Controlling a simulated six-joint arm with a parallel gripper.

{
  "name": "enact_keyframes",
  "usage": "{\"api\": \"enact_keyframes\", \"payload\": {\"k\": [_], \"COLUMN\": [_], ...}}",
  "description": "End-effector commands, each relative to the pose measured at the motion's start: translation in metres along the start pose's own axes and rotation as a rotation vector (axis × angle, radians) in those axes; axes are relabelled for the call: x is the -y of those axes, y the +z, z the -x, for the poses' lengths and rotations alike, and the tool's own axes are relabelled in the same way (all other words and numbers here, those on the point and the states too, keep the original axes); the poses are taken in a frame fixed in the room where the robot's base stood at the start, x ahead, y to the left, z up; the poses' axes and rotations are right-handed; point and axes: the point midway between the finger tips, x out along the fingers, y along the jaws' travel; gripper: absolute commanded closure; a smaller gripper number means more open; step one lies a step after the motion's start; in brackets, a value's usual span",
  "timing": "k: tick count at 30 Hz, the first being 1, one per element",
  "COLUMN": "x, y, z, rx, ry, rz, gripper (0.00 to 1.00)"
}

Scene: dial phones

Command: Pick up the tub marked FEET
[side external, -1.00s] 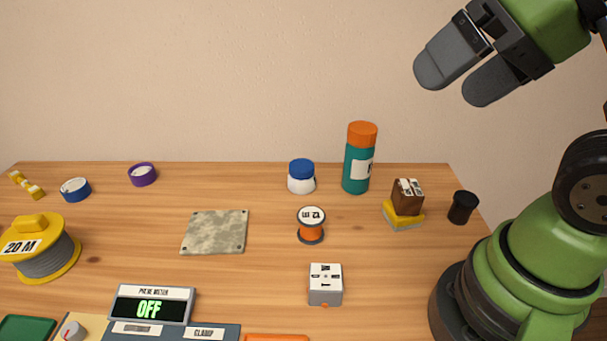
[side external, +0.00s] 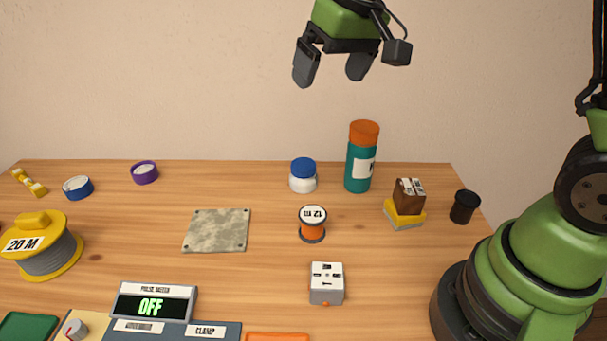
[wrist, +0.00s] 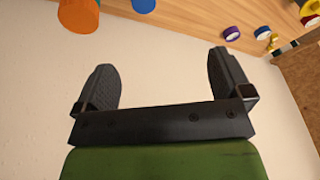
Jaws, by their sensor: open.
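No marking reading FEET is legible on anything in view. A small white tub with a blue lid (side external: 303,178) stands upright at the back of the table, left of a teal bottle with an orange cap (side external: 360,160). I cannot see a label on this tub; only its blue lid (wrist: 143,4) shows at the top of the wrist view. My gripper (side external: 330,78) is open and empty in the air, well above the tub and the table. Its two fingers stand apart in the wrist view (wrist: 161,62), with nothing between them.
An orange spool marked 12 m (side external: 312,224), a grey box (side external: 326,284), a stone plate (side external: 216,230), a brown block on a yellow base (side external: 407,203) and a black canister (side external: 464,207) stand around. A large cable reel (side external: 45,245) is at left. Bare table lies between them.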

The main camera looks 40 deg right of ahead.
Motion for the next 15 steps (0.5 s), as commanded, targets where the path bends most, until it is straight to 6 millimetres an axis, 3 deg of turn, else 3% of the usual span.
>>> {"api": "enact_keyframes", "payload": {"k": [3,9,15], "x": [-0.008,-0.021,-0.029], "y": [-0.020,-0.033,-0.031], "z": [-0.053,-0.130,-0.169], "rx": [0.071,0.157,0.198], "ry": [0.029,0.061,0.074], "rz": [0.046,0.115,0.151], "gripper": [0.03,0.03,0.03]}}
